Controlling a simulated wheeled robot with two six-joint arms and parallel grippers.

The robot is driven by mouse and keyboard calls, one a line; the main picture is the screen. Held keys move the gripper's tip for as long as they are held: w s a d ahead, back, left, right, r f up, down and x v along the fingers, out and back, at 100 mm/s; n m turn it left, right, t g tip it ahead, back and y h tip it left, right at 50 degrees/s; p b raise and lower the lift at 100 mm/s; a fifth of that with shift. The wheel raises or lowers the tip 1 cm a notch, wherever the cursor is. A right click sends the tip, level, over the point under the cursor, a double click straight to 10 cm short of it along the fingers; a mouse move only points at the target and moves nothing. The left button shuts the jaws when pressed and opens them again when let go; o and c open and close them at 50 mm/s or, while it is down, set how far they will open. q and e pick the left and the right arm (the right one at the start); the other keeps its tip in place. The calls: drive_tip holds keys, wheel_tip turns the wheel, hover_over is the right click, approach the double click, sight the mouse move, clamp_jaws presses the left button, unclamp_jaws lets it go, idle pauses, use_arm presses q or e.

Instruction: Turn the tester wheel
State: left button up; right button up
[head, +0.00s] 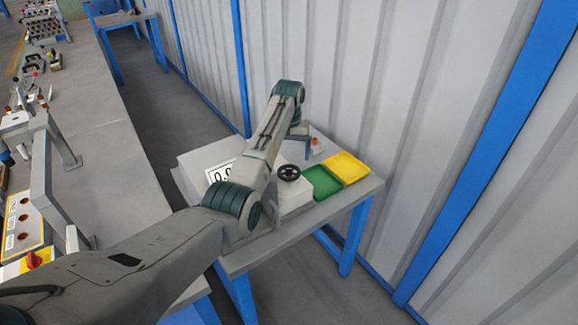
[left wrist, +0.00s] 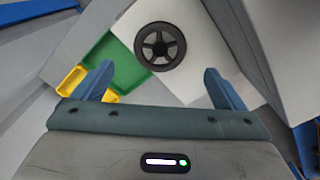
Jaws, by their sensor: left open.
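The tester wheel (head: 289,173) is a black spoked handwheel on top of the pale tester housing (head: 295,194). It also shows in the left wrist view (left wrist: 160,46), seen nearly face-on and whole. My left gripper (head: 299,139) hangs from its arm just beyond the wheel in the head view. In the left wrist view its two blue fingers (left wrist: 158,72) are spread wide, with nothing between them. The wheel lies ahead of the fingertips, apart from them. My right gripper does not show.
A green tray (head: 322,182) and a yellow tray (head: 348,168) lie right of the wheel on the grey table (head: 345,195). A small orange-red part (head: 315,142) stands behind them. A corrugated wall (head: 420,120) rises close behind. A long bench (head: 95,150) with fixtures runs along the left.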

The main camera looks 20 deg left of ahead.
sight(289, 171)
use_arm(q)
wheel_tip(289, 171, down, 7)
drive_tip(key=shift+r+p, duration=0.1)
drive_tip(key=shift+p, duration=0.4)
drive_tip(key=c, duration=1)
